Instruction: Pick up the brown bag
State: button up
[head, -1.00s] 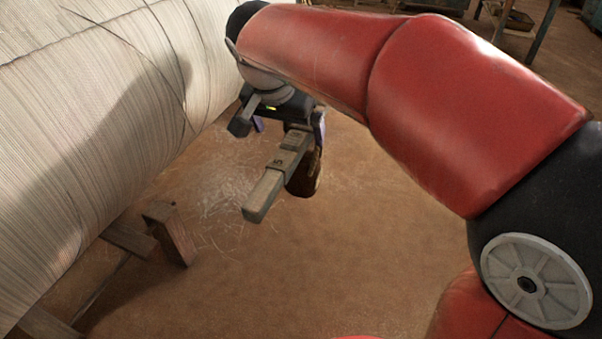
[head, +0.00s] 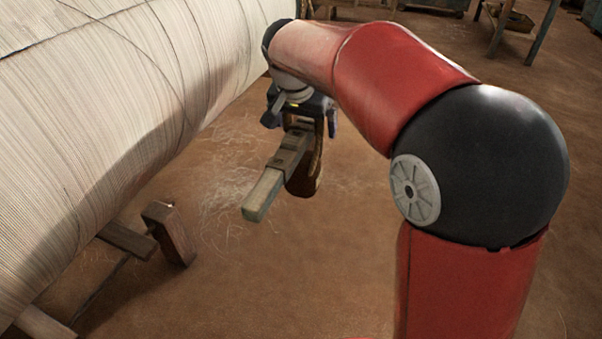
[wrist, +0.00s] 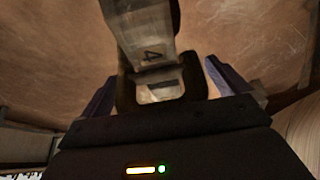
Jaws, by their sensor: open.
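A rounded brown thing (head: 304,182), which may be the brown bag, shows below my gripper in the head view. Its upper part is partly hidden, and I cannot tell its full shape. A grey-brown bar with a pale end (head: 264,192) sticks out towards the camera in front of it. My gripper (head: 302,122) is open just above them. I cannot tell whether the fingers touch anything.
A large roll of pale thread (head: 90,110) fills the left side, close to my gripper. A wooden post (head: 170,235) and beams stand below it. A small table (head: 520,20) is at the back right. The brown floor (head: 270,280) in front is clear.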

jog(key=shift+c, duration=0.4)
jog(key=c, duration=1.4)
jog(key=shift+r, duration=0.15)
jog(key=shift+c, duration=1.3)
jog(key=shift+r, duration=0.1)
